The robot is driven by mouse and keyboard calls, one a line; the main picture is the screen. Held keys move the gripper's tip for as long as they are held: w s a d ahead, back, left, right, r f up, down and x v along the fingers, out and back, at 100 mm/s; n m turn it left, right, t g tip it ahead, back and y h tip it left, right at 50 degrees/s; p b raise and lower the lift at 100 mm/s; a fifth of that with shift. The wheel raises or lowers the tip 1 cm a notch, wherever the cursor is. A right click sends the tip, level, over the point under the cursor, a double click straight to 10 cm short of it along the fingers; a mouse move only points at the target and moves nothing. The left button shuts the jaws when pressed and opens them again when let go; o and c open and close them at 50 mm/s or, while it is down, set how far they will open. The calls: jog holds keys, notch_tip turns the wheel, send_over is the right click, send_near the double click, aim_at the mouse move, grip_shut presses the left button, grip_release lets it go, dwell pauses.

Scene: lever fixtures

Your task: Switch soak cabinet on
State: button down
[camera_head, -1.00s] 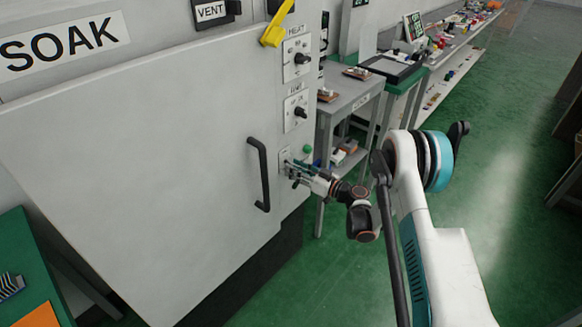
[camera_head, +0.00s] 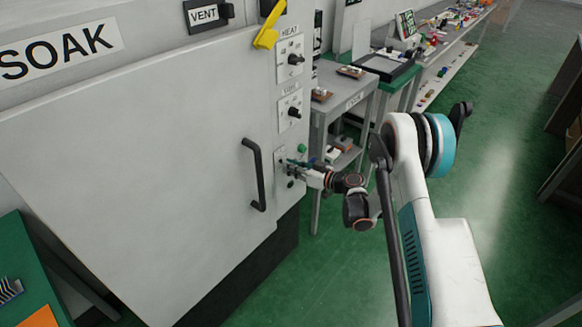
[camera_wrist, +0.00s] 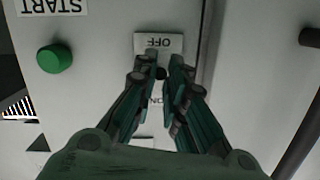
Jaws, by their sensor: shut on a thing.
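The soak cabinet (camera_head: 150,160) is a large pale grey box with a SOAK label at its upper left. Its small switch plate (camera_head: 279,157) is on the front's right strip, right of the black door handle (camera_head: 254,175). In the wrist view, upside down, an OFF label (camera_wrist: 147,42) is above and a partly hidden ON label (camera_wrist: 155,100) is between the fingers. My gripper (camera_head: 288,167) is at the plate. Its fingertips (camera_wrist: 161,72) are shut on a small dark switch lever (camera_wrist: 160,73), mostly hidden; I cannot tell its exact tilt.
A green START button (camera_wrist: 54,58) is beside the switch. Two black knobs, the upper (camera_head: 295,59) and lower (camera_head: 294,112), are above it, with a yellow lever (camera_head: 266,38) higher up. A grey bench (camera_head: 345,100) stands right of the cabinet. Green floor (camera_head: 500,230) is open at right.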

jog(key=shift+w+a+r+g+h+p, duration=0.1)
jog(key=shift+r+g+h+p, duration=0.65)
jog(key=shift+h, duration=0.35)
jog(key=shift+w+a+r+g+h+p, duration=0.15)
jog(key=shift+r+g+h+p, duration=0.4)
jog(key=shift+g+h+p, duration=0.4)
jog(key=shift+a+r+g+h+p, duration=0.1)
jog(key=shift+r+g+h+p, duration=0.7)
jog(key=shift+h, duration=0.45)
jog(key=shift+f, duration=0.15)
jog(key=c, duration=1.6)
grip_release()
jog(key=shift+c, duration=0.2)
jog(key=v, duration=1.2)
jog(key=shift+a, duration=0.15)
